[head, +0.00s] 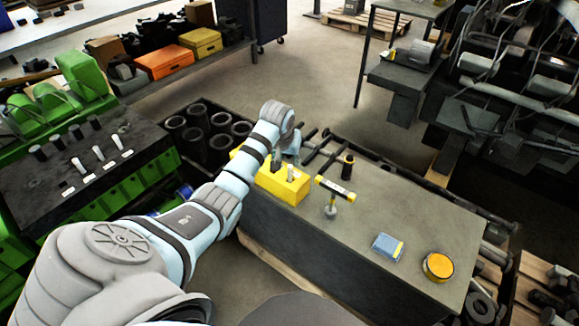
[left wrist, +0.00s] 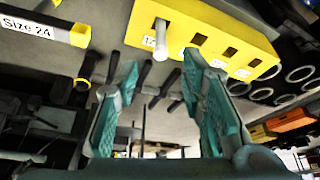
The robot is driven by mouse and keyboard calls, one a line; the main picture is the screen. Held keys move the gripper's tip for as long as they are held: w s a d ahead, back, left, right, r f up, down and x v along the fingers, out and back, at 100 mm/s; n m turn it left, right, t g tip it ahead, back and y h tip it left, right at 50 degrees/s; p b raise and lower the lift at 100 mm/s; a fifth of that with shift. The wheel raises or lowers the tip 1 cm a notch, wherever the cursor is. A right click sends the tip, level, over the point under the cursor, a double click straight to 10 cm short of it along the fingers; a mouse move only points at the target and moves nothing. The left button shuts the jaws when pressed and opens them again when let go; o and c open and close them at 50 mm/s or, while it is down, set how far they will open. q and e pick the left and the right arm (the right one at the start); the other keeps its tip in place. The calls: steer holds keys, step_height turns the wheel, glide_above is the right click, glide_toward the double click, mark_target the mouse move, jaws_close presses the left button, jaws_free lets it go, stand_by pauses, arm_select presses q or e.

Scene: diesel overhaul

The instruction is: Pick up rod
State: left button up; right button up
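A yellow holder block (head: 291,187) stands on the grey workbench. My right gripper is not in view.
A blue-yellow box (head: 388,248) and a yellow round tin (head: 438,266) lie further right. Black cylinders (head: 208,130) stand left behind. The bench's middle front is clear.

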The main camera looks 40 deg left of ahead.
mark_target(289, 167)
arm_select(q)
steer(key=b+x, duration=0.1)
steer(key=x, duration=0.2)
steer(key=b+x, duration=0.1)
steer(key=x, duration=0.2)
steer(key=b+x, duration=0.2)
steer(key=x, duration=0.1)
steer(key=shift+s, duration=0.3)
steer(key=shift+w, duration=0.1)
steer(key=shift+r, duration=0.1)
jaws_close()
